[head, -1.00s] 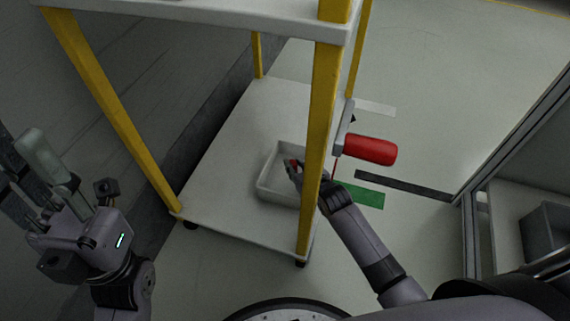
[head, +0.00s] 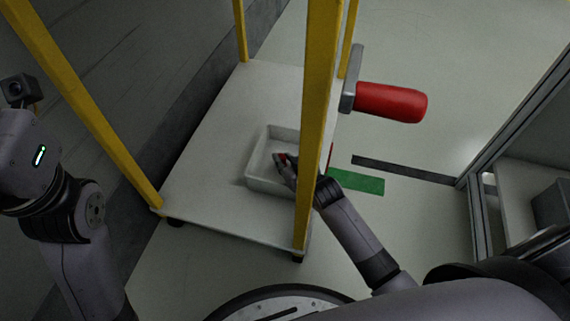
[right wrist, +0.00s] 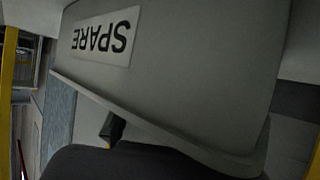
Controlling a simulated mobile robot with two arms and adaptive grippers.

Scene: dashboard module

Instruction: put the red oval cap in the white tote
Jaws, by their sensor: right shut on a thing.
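The white tote (head: 265,185) sits on the lower shelf of the cart in the head view, its right side partly hidden by a yellow post. My right gripper (head: 284,160) reaches past that post to the tote's opening. It is shut on the red oval cap (head: 281,157), of which only a small red part shows. The cap appears over or inside the tote; its exact height is unclear. In the right wrist view a dark part of the gripper (right wrist: 112,128) shows beside a pale wall, and the cap cannot be made out. My left gripper's fingers are outside the head view.
The yellow post (head: 318,110) stands close to my right forearm. The lower shelf (head: 215,150) is bare left of the tote. A red cylinder (head: 390,101) juts out at the cart's right. The wrist view's pale wall bears an upside-down "SPARE" label (right wrist: 105,37).

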